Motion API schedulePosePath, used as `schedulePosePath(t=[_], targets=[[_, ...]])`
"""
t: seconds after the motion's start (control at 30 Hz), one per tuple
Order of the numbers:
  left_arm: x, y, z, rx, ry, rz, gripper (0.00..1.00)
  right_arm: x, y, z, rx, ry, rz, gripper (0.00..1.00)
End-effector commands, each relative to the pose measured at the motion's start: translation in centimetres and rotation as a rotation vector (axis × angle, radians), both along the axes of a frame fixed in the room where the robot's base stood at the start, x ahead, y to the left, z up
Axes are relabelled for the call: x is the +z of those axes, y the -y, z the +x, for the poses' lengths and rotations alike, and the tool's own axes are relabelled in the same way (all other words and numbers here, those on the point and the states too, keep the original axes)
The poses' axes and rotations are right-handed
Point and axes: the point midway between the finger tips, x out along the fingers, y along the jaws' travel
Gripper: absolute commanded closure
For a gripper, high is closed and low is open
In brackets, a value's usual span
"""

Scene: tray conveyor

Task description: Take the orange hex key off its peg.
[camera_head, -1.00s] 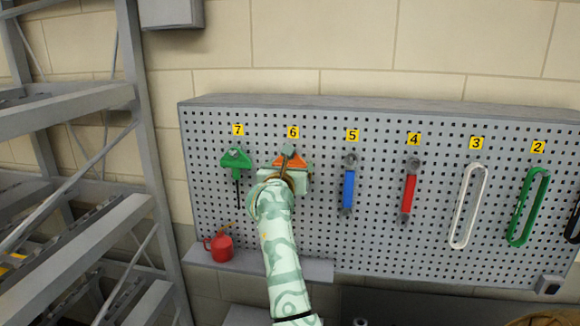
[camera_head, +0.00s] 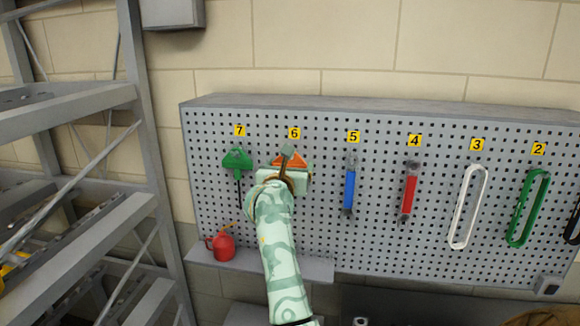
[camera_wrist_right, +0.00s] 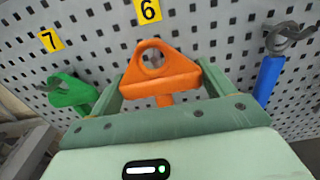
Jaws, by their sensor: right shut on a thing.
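The orange hex key (camera_head: 297,160) is at the pegboard under label 6, mostly hidden behind my right gripper in the head view. In the right wrist view its orange handle (camera_wrist_right: 160,84) with a round loop stands between the two green fingers. My right gripper (camera_head: 284,170) is shut on this handle. Pegboard shows through the loop; I cannot make out whether the peg is still in it. The lower part of the key is hidden by the gripper. My left gripper is not in view.
On the pegboard (camera_head: 320,235), a green hex key (camera_head: 237,160) hangs close on the left and a blue-handled tool (camera_head: 348,190) on the right. A red-handled tool (camera_head: 409,195) hangs farther right. A red oil can (camera_head: 222,246) stands on the ledge below. Metal shelving (camera_head: 140,100) is at left.

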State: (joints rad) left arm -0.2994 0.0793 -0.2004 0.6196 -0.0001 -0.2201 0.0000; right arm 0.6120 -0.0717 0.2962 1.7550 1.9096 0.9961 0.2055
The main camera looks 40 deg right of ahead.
Motion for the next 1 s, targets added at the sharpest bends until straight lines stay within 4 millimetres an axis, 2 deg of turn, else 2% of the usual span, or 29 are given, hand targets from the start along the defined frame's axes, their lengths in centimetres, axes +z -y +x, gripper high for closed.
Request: schedulePosePath(t=[0.37,1.0], targets=[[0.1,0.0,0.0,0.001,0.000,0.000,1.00,0.0,-0.2,-0.1,0.000,-0.001,0.001,0.42],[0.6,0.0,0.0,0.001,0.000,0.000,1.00,0.1,-2.0,-1.6,0.001,-0.001,0.001,0.42]])
